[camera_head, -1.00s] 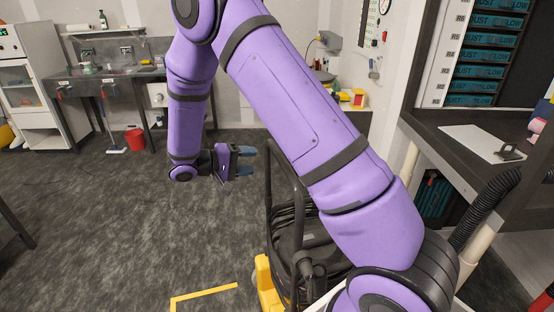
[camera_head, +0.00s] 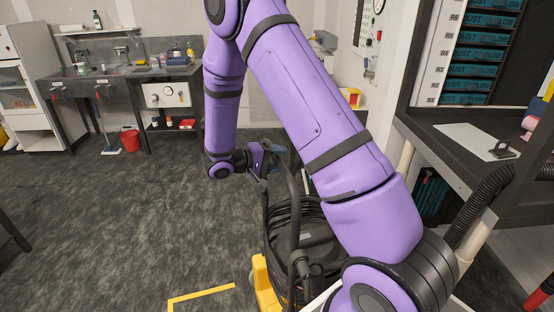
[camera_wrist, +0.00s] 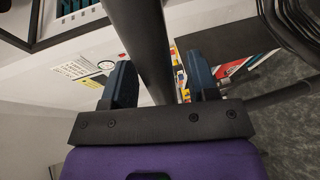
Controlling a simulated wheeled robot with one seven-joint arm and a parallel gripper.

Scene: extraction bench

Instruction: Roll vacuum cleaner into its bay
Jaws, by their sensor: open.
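The vacuum cleaner (camera_head: 306,240) stands on the dark floor, a black drum with a yellow base part (camera_head: 263,284) and a black push handle (camera_head: 292,190) rising on its left side. It is partly hidden behind my purple arm. My gripper (camera_head: 275,155) is at the upper part of the handle. In the wrist view, the handle bar (camera_wrist: 146,45) runs between the two open blue-grey fingers of my gripper (camera_wrist: 163,84). Whether a finger touches the bar cannot be told. Yellow floor tape (camera_head: 202,297) marks a corner just left of the vacuum cleaner.
A sink counter (camera_head: 110,74) and a red bucket (camera_head: 130,140) are at the back left. The floor (camera_head: 110,220) at left is clear.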

